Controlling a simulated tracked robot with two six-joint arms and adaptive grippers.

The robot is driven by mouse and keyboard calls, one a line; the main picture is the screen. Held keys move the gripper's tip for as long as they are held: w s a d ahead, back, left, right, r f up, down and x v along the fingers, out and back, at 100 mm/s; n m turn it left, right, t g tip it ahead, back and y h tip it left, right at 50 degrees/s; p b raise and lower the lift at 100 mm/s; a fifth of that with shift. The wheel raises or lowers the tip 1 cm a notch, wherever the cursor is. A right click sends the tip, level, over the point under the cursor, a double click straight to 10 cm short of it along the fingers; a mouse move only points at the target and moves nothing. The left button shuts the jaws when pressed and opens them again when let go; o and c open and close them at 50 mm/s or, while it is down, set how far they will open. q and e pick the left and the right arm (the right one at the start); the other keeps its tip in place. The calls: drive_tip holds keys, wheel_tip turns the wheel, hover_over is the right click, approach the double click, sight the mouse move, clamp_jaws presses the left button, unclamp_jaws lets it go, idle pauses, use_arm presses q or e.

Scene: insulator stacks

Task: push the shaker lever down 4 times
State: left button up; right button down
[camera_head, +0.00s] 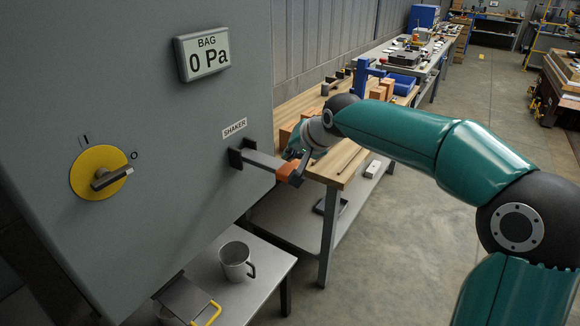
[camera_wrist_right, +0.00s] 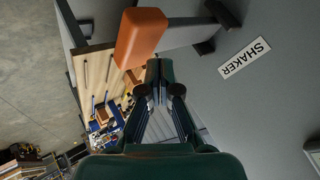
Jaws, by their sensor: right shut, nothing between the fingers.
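The shaker lever is a grey bar (camera_head: 262,160) that sticks out from a dark bracket on the grey cabinet, under the SHAKER label (camera_head: 234,128). Its orange grip (camera_head: 288,172) is at the outer end; the grip also shows in the right wrist view (camera_wrist_right: 141,38). The bar looks close to level, sloping slightly down in the picture. My right gripper (camera_head: 296,157) is at the lever's outer end, partly hidden behind the grip. In the wrist view its fingers (camera_wrist_right: 159,72) are together and empty, just beside the grip; I cannot tell whether they touch it. My left gripper is not in view.
The cabinet carries a display (camera_head: 203,54) reading BAG 0 Pa and a yellow rotary switch (camera_head: 99,172). A metal mug (camera_head: 235,261) stands on a low table below. A wooden-topped bench (camera_head: 340,163) with blocks stands behind my right arm. Open floor lies at the right.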

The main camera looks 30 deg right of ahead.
idle(0.3)
drive_tip(key=shift+f+b, duration=0.4)
drive_tip(key=shift+s+f+b, duration=0.15)
drive_tip(key=shift+f+b, duration=2.2)
drive_tip(key=shift+f, duration=0.35)
idle(2.1)
drive_tip(key=shift+r, duration=0.15)
idle(0.4)
drive_tip(key=shift+r+p, duration=2.4)
drive_tip(key=shift+r, duration=0.6)
drive_tip(key=shift+r+p, duration=2.05)
drive_tip(key=shift+r, duration=0.45)
